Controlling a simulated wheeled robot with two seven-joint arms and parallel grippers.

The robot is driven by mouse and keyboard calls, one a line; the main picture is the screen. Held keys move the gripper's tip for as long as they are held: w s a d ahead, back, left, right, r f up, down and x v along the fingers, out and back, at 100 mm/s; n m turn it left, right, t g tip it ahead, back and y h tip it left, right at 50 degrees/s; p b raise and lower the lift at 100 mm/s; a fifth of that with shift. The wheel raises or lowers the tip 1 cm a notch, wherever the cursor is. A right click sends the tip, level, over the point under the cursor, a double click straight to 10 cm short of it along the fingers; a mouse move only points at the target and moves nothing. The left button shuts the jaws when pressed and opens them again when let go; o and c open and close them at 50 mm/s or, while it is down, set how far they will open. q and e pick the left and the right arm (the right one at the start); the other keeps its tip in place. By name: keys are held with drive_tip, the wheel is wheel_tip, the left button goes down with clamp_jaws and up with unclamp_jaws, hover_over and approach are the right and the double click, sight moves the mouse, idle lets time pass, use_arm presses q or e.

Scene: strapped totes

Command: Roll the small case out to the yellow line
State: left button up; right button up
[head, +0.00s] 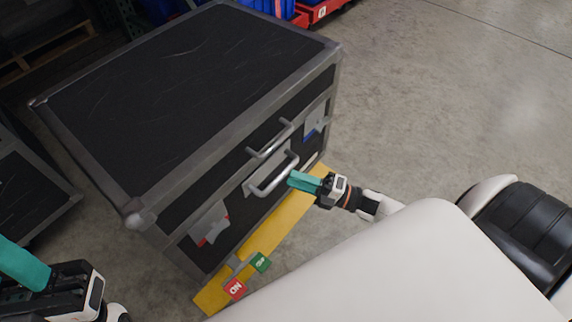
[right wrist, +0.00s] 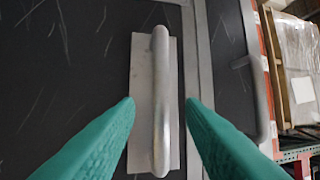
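A black case with grey metal edges (head: 190,75) fills the left and middle of the head view. Its front bears an upper bar handle (head: 270,138) and a lower one (head: 272,180). A yellow strip (head: 275,222) runs along the foot of this front. My right gripper (head: 300,181) is at the right end of the lower handle. In the right wrist view its teal fingers are apart, with the handle bar (right wrist: 160,105) in line between them; contact does not show. My left gripper (head: 30,270) is at the lower left, cut by the frame, its opening unclear.
A red tag (head: 234,289) and a green tag (head: 261,262) show at the strip near the case's front. Another dark case (head: 30,190) stands at the left edge. Blue totes on a red base (head: 315,12) are behind. The concrete floor (head: 440,100) on the right is clear.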

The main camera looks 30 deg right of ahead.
drive_tip(key=v, duration=0.7)
drive_tip(key=shift+s+d+p, duration=0.25)
drive_tip(key=shift+s+p, duration=0.05)
drive_tip(key=shift+p, duration=0.15)
drive_tip(key=shift+f, duration=0.1)
